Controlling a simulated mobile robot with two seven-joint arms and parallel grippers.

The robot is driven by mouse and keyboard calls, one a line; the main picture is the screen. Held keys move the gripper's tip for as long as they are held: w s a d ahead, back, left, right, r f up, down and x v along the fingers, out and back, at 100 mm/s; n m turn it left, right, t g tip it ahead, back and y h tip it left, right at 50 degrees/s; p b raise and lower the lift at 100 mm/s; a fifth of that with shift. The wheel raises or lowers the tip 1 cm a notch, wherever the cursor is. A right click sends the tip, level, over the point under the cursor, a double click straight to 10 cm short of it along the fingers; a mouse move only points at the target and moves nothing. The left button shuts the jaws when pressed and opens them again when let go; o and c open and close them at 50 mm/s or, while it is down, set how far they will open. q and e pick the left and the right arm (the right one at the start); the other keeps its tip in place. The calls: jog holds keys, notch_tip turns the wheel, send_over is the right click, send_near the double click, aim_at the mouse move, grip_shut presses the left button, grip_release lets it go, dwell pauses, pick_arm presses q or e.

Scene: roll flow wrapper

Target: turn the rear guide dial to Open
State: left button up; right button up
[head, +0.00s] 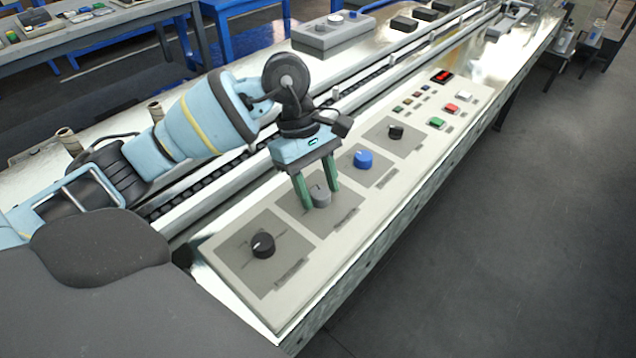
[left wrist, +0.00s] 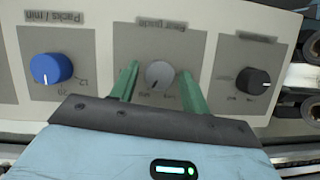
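The rear guide dial (head: 321,196) is a grey knob on a grey plate of the slanted control panel. In the left wrist view the dial (left wrist: 159,74) sits under a label reading "Rear guide", seen upside down; the position words on its plate are too blurred to read. My left gripper (head: 318,195) points down over this plate with its green fingers apart. One finger is on each side of the dial; whether they touch it I cannot tell. The fingers (left wrist: 158,80) also show open in the left wrist view. My right gripper is not in view.
A black dial (head: 263,244) is nearer on the panel, and a blue dial (head: 362,159) and another black dial (head: 396,132) are farther along. Green and red buttons (head: 451,108) lie beyond. A conveyor rail (head: 215,180) runs along the panel's left side.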

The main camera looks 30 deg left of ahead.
pick_arm(q)
jog(key=c, duration=0.7)
